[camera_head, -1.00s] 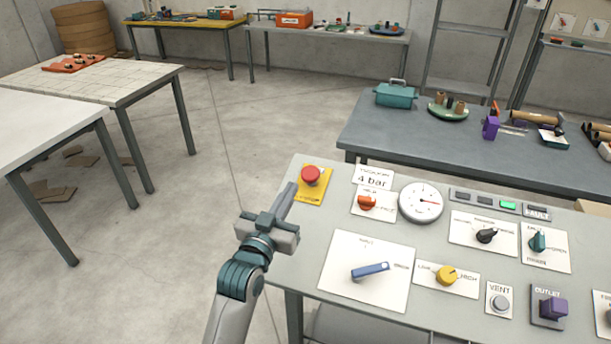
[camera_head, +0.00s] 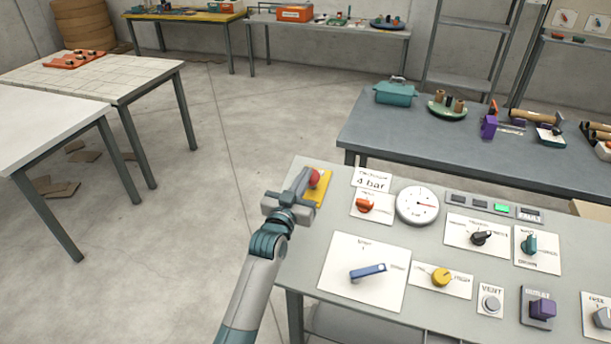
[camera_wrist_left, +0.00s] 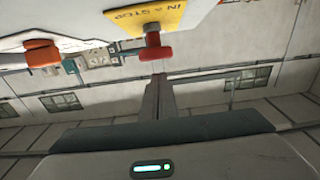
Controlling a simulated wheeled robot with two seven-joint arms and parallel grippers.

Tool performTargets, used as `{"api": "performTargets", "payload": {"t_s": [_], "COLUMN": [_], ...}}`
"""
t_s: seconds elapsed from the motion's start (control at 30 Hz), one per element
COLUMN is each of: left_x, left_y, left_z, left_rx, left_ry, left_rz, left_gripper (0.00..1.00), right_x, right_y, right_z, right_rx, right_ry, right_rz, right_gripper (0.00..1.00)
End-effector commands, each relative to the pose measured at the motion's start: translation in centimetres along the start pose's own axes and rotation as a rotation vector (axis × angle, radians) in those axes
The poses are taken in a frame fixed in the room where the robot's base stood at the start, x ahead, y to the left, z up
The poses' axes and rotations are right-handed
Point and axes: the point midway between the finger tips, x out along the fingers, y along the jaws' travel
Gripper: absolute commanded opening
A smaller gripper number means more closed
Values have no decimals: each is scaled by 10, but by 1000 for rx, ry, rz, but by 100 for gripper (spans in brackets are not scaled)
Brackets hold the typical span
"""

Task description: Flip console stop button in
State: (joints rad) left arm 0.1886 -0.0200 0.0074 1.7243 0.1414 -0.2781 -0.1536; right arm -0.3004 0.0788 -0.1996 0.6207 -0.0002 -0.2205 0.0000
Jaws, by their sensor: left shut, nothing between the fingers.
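The red stop button (camera_head: 315,177) sits on its yellow plate (camera_head: 322,196) at the console's far left corner. My left gripper (camera_head: 303,178) is shut and empty, right beside the button, and partly covers the button and plate from the head camera. In the left wrist view the red button (camera_wrist_left: 153,50) stands out on a short stem from the yellow plate (camera_wrist_left: 165,18), which carries lettering. My shut fingers (camera_wrist_left: 159,82) end close to the button's head; I cannot tell whether they touch it. My right gripper is not in view.
An orange knob (camera_head: 364,205), a round gauge (camera_head: 417,205), a blue lever (camera_head: 368,271) and a yellow knob (camera_head: 441,275) are on the console (camera_head: 310,245). A green lamp (camera_head: 502,208) is lit. Open floor (camera_head: 210,200) lies left of it.

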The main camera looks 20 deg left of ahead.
Motion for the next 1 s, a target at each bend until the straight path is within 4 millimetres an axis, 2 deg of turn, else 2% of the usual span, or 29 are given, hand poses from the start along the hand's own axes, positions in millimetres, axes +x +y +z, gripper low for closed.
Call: {"api": "performTargets", "payload": {"t_s": [0.2,0.6,1.0], "left_x": [4,4,10], "left_y": [0,0,0], "left_z": [13,16,43], "left_rx": [1,1,1], "left_ry": [0,2,-3], "left_rz": [0,0,1], "left_gripper": [0,0,0], "right_x": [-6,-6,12], "right_y": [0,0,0], "right_z": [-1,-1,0], "right_rx": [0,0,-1], "right_ry": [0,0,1], "right_rz": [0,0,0], "right_gripper": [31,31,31]}}
